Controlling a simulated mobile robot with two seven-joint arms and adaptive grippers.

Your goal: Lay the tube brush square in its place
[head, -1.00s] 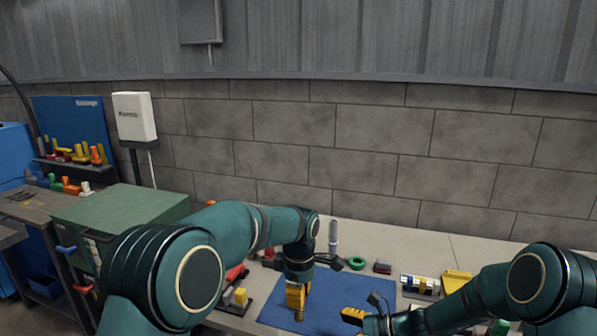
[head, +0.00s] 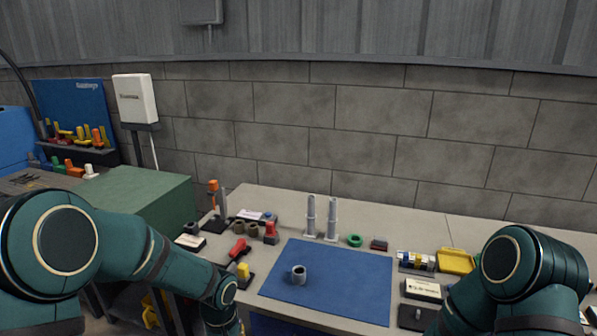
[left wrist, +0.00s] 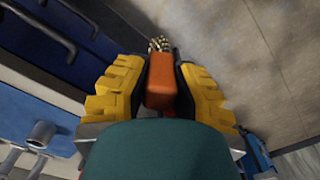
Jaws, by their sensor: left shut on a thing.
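The tube brush (left wrist: 161,80) has an orange handle and a brassy bristled tip. It shows in the left wrist view, where my left gripper (left wrist: 160,85) is shut on the handle between its two yellow fingers. The bristles point away past the fingertips. In the head view my left arm reaches down at the bottom left, and its gripper is out of frame. My right arm is at the right edge, and its gripper is not in view. I cannot tell which spot is the brush's place.
The blue mat (head: 345,275) on the bench carries a short grey tube (head: 299,275). Two grey posts (head: 321,217) stand behind it, beside a green ring (head: 354,240). A yellow tray (head: 456,262) is at right. The left wrist view shows blue drawers (left wrist: 60,40) and concrete floor (left wrist: 250,50).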

